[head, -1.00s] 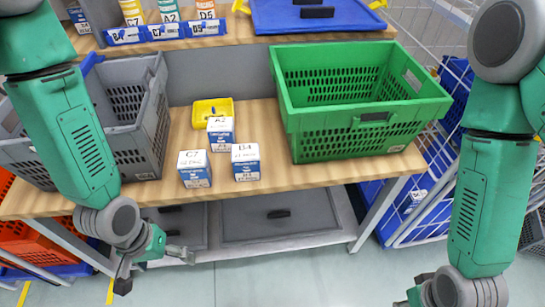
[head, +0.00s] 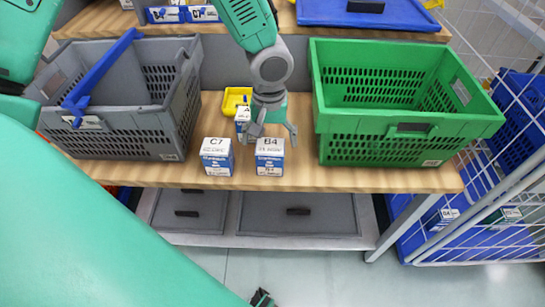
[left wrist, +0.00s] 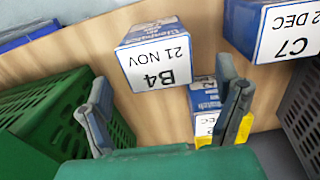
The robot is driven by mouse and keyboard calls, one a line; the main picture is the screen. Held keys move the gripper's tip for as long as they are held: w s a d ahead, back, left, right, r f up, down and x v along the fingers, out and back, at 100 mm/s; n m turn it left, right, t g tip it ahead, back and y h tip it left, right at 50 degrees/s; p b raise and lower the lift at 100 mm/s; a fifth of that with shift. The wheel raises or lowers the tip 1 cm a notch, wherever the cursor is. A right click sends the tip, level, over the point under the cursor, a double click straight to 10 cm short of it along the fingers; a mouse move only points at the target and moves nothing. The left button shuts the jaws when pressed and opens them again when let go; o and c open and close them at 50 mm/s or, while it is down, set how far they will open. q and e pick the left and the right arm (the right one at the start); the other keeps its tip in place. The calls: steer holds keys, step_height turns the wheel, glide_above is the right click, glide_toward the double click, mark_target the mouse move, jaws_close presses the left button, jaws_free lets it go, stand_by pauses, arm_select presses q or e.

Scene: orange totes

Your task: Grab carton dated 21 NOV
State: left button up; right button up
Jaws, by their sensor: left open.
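The carton marked B4, 21 NOV (head: 269,163) is a small white-topped blue box standing upright near the table's front edge. In the left wrist view its label (left wrist: 158,62) reads upside down. My left gripper (head: 271,138) is open, just behind and above this carton in the head view. Its fingers (left wrist: 165,105) are spread, with no carton between them. A carton marked C7 (head: 217,156) stands just left of it; the left wrist view shows 2 DEC on it (left wrist: 280,30). A third carton (head: 242,116) is partly hidden behind my left gripper. A small dark tip at the bottom edge may be my right gripper (head: 262,298).
A grey tote (head: 150,130) with a blue bar across it stands left. A green tote (head: 370,149) stands close on the right. A shelf with blue holders (head: 180,14) runs along the back.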

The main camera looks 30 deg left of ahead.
mark_target(270, 158)
arm_select(q)
steer(key=shift+s+d+f, duration=0.1)
steer(key=shift+d+f, duration=0.05)
steer(key=shift+f, duration=0.4)
steer(key=shift+d+f, duration=0.15)
steer(key=shift+f, duration=0.35)
step_height(270, 158, down, 4)
steer(key=shift+r+b, duration=0.1)
steer(key=shift+b, duration=0.3)
steer(key=shift+a+f, duration=0.2)
steer(key=shift+f, duration=0.3)
steer(key=shift+s+d+r, duration=0.1)
steer(key=c, duration=1.2)
steer(key=shift+c, duration=0.2)
